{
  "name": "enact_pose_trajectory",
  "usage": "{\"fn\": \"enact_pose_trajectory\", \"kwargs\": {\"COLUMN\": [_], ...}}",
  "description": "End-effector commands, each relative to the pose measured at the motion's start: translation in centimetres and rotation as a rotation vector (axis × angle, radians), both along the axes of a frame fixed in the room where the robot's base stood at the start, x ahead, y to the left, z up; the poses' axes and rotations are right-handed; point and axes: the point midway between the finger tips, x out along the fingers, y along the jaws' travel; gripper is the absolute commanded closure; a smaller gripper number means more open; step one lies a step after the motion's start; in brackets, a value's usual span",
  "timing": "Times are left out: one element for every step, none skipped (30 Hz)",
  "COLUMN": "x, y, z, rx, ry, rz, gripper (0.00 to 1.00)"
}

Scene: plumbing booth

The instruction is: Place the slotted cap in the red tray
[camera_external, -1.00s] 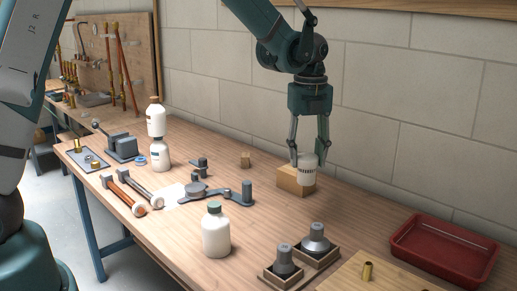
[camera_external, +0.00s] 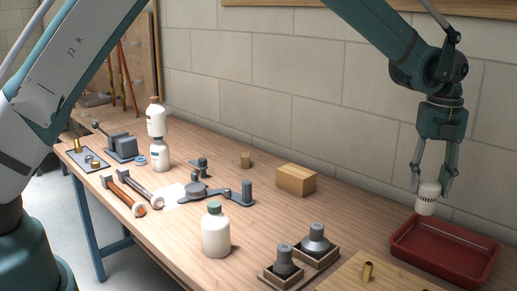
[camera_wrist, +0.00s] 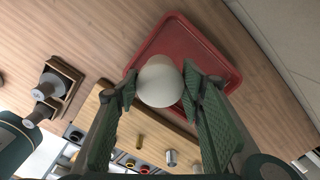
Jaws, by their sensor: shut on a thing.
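The slotted cap (camera_external: 427,199) is a white, rounded piece with a row of dark slots near its lower part. My gripper (camera_external: 431,186) is shut on it and holds it in the air above the left back part of the red tray (camera_external: 402,247). In the wrist view the cap (camera_wrist: 160,82) sits between the two green finger pads, with the red tray (camera_wrist: 215,60) below it. The tray looks empty apart from a thin light line along its back edge. The cap hides part of the tray floor in the wrist view.
A wooden block (camera_external: 296,180) stands left of the tray. Two grey fittings in wooden holders (camera_external: 317,240) and a board with a brass piece (camera_external: 367,271) lie in front. A white bottle (camera_external: 216,232) stands farther left. The wall is close behind the tray.

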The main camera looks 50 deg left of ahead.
Motion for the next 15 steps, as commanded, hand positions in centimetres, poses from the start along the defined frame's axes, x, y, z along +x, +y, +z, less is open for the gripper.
{"fn": "enact_pose_trajectory", "kwargs": {"x": [0.1,0.1,0.1,0.2,0.2,0.2,0.2,0.2,0.2,0.2,0.2,0.2,0.2,0.2,0.2], "y": [-1.7,-2.5,-3.6,-4.3,-4.9,-5.6,-6.1,-6.6,-7.0,-7.2,-7.4,-7.6,-7.8,-7.8,-7.9], "z": [-0.1,-0.2,-0.2,-0.3,-0.3,-0.4,-0.4,-0.4,-0.4,-0.5,-0.5,-0.5,-0.5,-0.5,-0.6], "rx": [0.0,0.0,0.0,0.0,0.0,0.0,0.0,0.0,0.0,0.0,0.0,0.0,0.0,0.0,0.0], "ry": [0.0,0.0,0.0,0.0,0.0,0.0,0.0,0.0,0.0,0.0,0.0,0.0,0.0,0.0,0.0], "rz": [-0.016,-0.024,-0.034,-0.04,-0.046,-0.053,-0.058,-0.062,-0.066,-0.068,-0.07,-0.072,-0.073,-0.073,-0.074], "gripper": [0.75,0.75,0.75,0.75,0.75,0.75,0.75,0.75,0.75,0.75,0.75,0.75,0.75,0.75,0.75]}}
